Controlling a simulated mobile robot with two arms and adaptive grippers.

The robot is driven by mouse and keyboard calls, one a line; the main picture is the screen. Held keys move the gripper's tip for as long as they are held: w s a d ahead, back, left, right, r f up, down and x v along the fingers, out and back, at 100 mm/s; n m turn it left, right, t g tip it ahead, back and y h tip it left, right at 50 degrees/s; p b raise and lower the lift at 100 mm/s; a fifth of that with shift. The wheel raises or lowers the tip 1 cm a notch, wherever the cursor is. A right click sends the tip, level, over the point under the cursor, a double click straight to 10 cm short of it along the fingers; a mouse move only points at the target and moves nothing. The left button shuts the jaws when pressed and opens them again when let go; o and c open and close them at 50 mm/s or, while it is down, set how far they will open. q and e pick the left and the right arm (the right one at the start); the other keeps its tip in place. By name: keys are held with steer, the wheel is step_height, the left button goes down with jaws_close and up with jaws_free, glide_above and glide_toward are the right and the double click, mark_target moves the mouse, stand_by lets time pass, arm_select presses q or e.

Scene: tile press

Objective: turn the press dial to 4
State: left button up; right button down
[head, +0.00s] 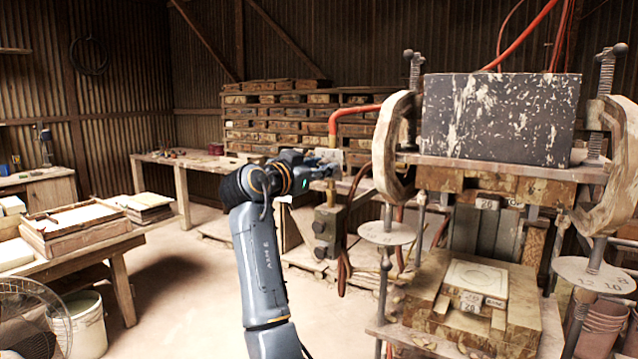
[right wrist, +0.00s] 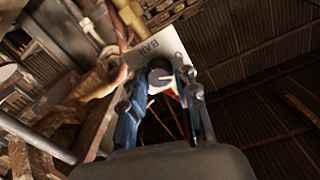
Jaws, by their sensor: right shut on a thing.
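The press dial (right wrist: 159,76) is a dark round knob on a pale plate (right wrist: 165,45) lettered "BAR" in the right wrist view. A pale pointer line shows on the knob, but I cannot read which number it points to. My right gripper (right wrist: 166,84) has one finger on each side of the knob and is shut on it. In the head view my right gripper (head: 325,170) is at the small plate (head: 330,156) left of the press, and hides the dial there. My left gripper is not in view.
The press (head: 500,165) stands right, with a dark block on top and a tile mould below. A valve box (head: 328,230) and hoses hang just below the gripper. A workbench (head: 75,245) with trays is at left; open floor (head: 175,290) lies between.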

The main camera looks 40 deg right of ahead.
steer(key=shift+s+f+m+t+b, duration=0.15)
steer(key=shift+m+b, duration=1.7)
steer(key=shift+m, duration=2.85)
steer(key=shift+w+m+t+b, duration=0.15)
steer(key=shift+m+b, duration=1.7)
steer(key=shift+m, duration=2.85)
steer(key=shift+s, duration=0.1)
steer(key=c, duration=1)
jaws_free()
steer(key=v, duration=1.2)
